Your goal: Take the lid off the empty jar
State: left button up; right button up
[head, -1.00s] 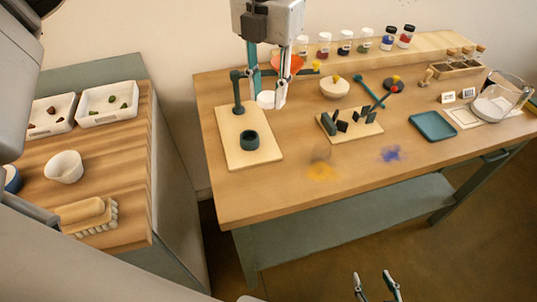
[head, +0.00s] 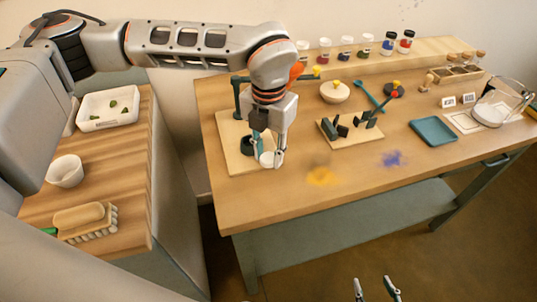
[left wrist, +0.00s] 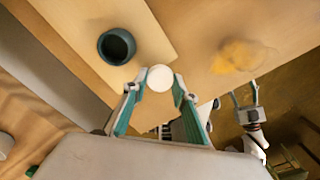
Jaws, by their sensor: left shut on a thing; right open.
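My left gripper (head: 266,160) is shut on a small white round-topped jar (head: 267,159), held above the pale board (head: 232,128) near its right edge. In the left wrist view the jar's white top (left wrist: 160,78) shows between the fingertips; whether clear glass is below it cannot be made out. A dark teal round holder (left wrist: 117,46) on the board looks empty and lies just left of the jar, apart from it. The holder is partly hidden by my gripper in the head view (head: 247,146). My right gripper (head: 377,289) is open and empty at the bottom edge, before the table.
Several pigment jars (head: 347,46) line the back shelf. A block of dark tools (head: 350,130) stands to the right. The table front (head: 270,205) is clear except for pigment stains.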

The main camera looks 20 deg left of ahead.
aim_at(268, 158)
pick_arm(q)
jog(key=shift+f, duration=0.5)
jog(key=shift+f, duration=0.15)
jog(key=shift+f+b, duration=0.3)
jog(key=shift+f, duration=0.05)
jog(key=shift+f, duration=0.15)
jog(key=o, duration=1.2)
notch_tip(268, 158, up, 13)
